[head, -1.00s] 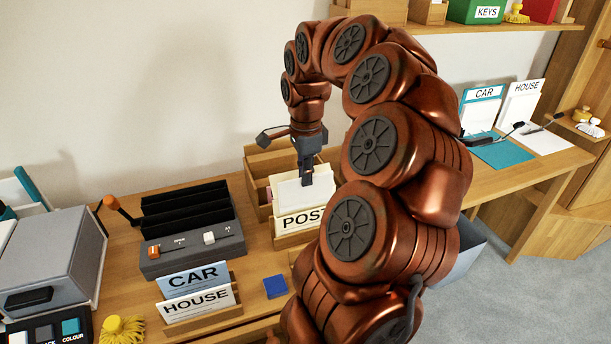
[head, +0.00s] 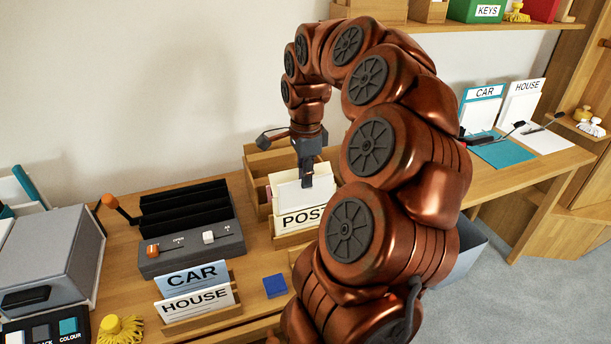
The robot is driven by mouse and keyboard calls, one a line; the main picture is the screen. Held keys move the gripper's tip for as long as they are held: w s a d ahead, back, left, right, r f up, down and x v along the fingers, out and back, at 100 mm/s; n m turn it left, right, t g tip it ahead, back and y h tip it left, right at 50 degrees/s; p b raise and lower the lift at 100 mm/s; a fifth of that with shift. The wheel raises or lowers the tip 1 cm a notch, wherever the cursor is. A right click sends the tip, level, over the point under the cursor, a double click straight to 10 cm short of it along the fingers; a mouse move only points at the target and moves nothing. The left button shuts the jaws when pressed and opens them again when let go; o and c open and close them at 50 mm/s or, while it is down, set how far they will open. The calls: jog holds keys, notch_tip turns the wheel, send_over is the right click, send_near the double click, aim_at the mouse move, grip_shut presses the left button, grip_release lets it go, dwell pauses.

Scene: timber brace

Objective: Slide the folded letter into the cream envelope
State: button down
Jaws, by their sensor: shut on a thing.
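My gripper (head: 307,184) points down over the wooden holder with the POST card and is shut on a white sheet (head: 290,193), which looks like the folded letter. The sheet stands upright just behind the POST card (head: 303,219). Cream paper (head: 322,177), perhaps the cream envelope, shows around and beside it. I cannot tell whether the sheet is inside the envelope or in front of it. My arm hides the right side of the holder.
A wooden sorter (head: 262,163) stands behind the holder. A grey machine with black slots (head: 190,245) is to the left. CAR and HOUSE cards (head: 197,300) stand in front, beside a blue block (head: 275,286). A teal sheet (head: 503,153) lies on the right desk.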

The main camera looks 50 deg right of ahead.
jog(key=shift+f+b, duration=1)
jog(key=shift+f, duration=0.2)
jog(key=c, duration=1.2)
grip_release()
jog(key=o, duration=0.5)
jog(key=shift+r, duration=0.15)
jog(key=shift+r+p, duration=0.75)
jog(key=shift+r, duration=3.15)
